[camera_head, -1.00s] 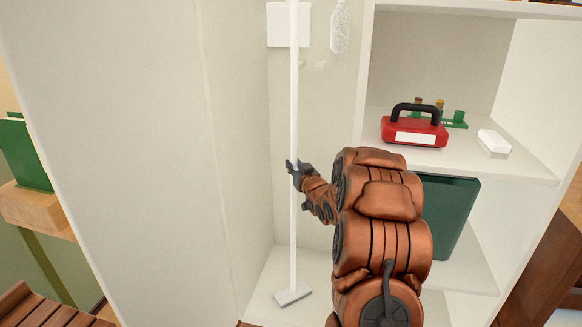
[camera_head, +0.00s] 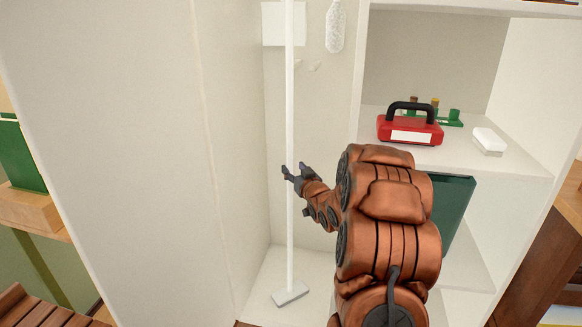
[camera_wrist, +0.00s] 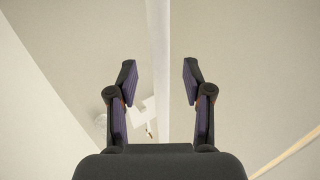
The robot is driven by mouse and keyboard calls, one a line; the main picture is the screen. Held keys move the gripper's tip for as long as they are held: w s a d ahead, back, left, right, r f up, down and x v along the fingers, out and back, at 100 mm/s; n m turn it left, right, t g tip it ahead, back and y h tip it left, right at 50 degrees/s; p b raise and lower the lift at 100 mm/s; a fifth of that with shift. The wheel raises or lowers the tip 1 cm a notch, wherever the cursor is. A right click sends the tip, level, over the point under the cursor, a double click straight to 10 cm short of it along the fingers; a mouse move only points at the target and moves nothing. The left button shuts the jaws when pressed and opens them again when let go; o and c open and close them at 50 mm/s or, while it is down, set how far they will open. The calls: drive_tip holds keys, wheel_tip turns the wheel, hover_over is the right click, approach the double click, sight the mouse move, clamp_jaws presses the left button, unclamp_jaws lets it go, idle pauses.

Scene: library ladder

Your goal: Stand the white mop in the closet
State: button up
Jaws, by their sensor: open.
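The white mop (camera_head: 290,110) stands upright inside the left bay of the white closet (camera_head: 232,130). Its flat grey-white head (camera_head: 291,293) rests on the closet floor. My gripper (camera_head: 289,173) is at the handle about halfway up, with its fingers spread. In the wrist view my gripper (camera_wrist: 160,78) is open, and the white handle (camera_wrist: 159,60) runs between the two fingers, apart from both. The top of the handle is out of the head view.
Right of the bay, a shelf (camera_head: 460,155) holds a red toolbox (camera_head: 410,127), a green rack (camera_head: 448,117) and a white block (camera_head: 489,141). A dark green bin (camera_head: 452,210) stands below, partly hidden by my arm. A clear bottle shape (camera_head: 335,25) hangs on the back wall.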

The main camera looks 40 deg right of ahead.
drive_tip(key=v, duration=0.8)
drive_tip(key=shift+s, duration=0.25)
drive_tip(key=shift+a, duration=0.1)
